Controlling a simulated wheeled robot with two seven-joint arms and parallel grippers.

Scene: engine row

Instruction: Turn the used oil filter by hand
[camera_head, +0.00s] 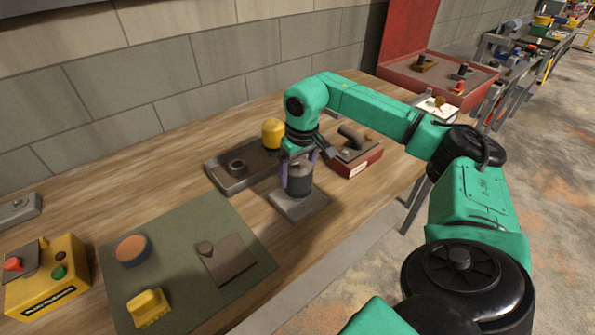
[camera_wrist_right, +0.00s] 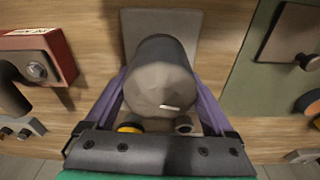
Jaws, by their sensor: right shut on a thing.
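The used oil filter (camera_head: 300,181) is a dark grey cylinder standing upright on a grey base plate (camera_head: 299,207) on the wooden bench. In the right wrist view the filter (camera_wrist_right: 160,78) shows from above, with a faceted grey top and a small pale mark. My right gripper (camera_head: 298,172) comes down over it from above. Its purple fingers are shut on the filter, one on each side, also seen in the right wrist view (camera_wrist_right: 162,95). My left gripper is in neither view.
Behind the filter is a dark tray (camera_head: 222,180) with a ring and a yellow part (camera_head: 272,133). A red block (camera_head: 362,163) stands to the right. A green mat (camera_head: 180,272) with several parts and a yellow button box (camera_head: 45,282) lie left.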

